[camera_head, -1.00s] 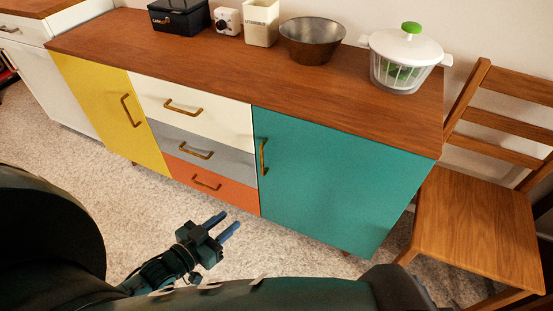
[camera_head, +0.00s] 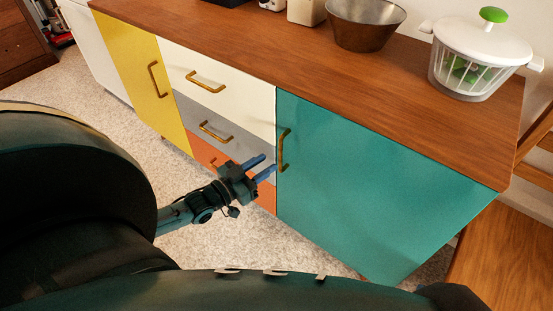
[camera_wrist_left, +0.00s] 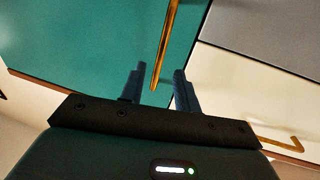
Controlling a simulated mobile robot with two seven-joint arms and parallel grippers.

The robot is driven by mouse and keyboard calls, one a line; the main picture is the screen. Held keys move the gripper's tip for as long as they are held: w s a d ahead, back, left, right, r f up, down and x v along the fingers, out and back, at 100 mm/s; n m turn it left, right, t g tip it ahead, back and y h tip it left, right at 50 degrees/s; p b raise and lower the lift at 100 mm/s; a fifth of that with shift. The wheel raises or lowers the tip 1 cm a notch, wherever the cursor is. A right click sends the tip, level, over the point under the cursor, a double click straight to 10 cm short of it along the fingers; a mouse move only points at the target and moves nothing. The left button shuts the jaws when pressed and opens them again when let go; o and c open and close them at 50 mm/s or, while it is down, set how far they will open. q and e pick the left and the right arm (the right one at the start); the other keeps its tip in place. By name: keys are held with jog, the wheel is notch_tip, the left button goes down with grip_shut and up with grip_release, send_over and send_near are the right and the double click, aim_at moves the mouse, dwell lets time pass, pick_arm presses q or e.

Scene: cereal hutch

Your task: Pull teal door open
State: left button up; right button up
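The teal door (camera_head: 370,190) is shut, at the right end of the hutch front. Its upright brass handle (camera_head: 284,150) is near the door's left edge. My left gripper (camera_head: 267,166) is open just left of the handle's lower part in the head view. In the left wrist view the teal door (camera_wrist_left: 100,50) fills the upper left, and the handle (camera_wrist_left: 166,45) runs down between the two spread fingers of my left gripper (camera_wrist_left: 155,85). Whether a finger touches the handle I cannot tell. My right gripper does not show.
The yellow door (camera_head: 140,75) and the white (camera_head: 220,85), grey (camera_head: 210,125) and orange (camera_head: 207,156) drawers are left of the teal door. A metal bowl (camera_head: 365,25) and salad spinner (camera_head: 478,60) stand on top. A wooden chair (camera_head: 510,250) is close at right.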

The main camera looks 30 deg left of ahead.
pick_arm(q)
jog(key=x, duration=0.5)
jog(key=shift+b, duration=0.4)
grip_shut()
jog(key=shift+s, duration=0.1)
